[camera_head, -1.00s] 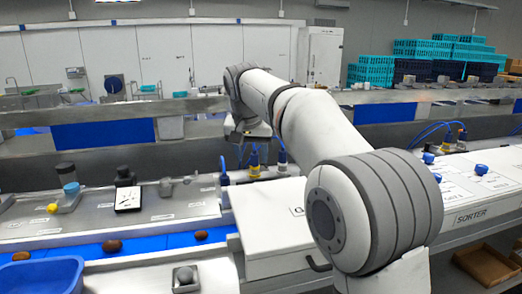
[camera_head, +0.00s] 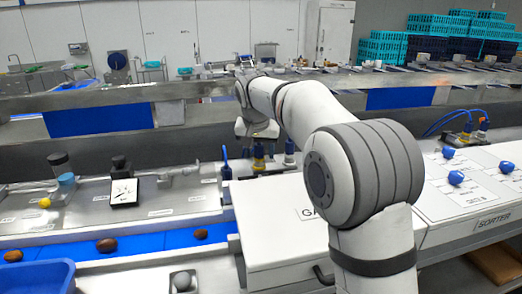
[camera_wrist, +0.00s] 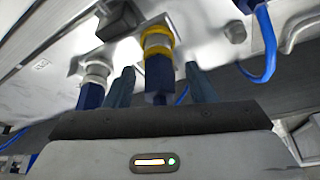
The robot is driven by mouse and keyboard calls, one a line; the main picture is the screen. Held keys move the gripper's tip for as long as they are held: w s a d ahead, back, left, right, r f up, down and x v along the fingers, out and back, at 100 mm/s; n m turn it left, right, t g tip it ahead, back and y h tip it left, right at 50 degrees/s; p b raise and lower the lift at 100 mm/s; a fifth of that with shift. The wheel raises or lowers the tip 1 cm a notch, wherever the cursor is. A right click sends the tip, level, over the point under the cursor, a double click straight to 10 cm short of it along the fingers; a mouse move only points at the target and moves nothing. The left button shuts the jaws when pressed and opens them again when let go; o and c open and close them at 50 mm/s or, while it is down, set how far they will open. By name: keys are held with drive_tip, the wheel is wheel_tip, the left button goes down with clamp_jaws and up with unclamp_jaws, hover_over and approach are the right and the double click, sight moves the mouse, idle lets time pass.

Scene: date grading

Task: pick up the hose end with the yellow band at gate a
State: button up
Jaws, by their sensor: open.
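The hose end with the yellow band (camera_wrist: 157,45) is blue below with yellow and white rings, at the top centre of the wrist view. My gripper (camera_wrist: 160,70) is open, with one finger on each side of the blue part; whether either touches it, I cannot tell. In the head view, my gripper (camera_head: 257,130) is right above the yellow-banded hose end (camera_head: 258,158) and hides its upper part. A second blue hose end with a white band (camera_wrist: 94,76) stands just left of my left finger in the wrist view.
A white box lid (camera_head: 280,215) lies in front of the hose ends. A blue loop of hose (camera_wrist: 268,45) hangs at the right of the wrist view, near a metal bracket (camera_wrist: 298,25). A blue belt with dates (camera_head: 150,243) runs at the left.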

clamp_jaws()
idle(0.6)
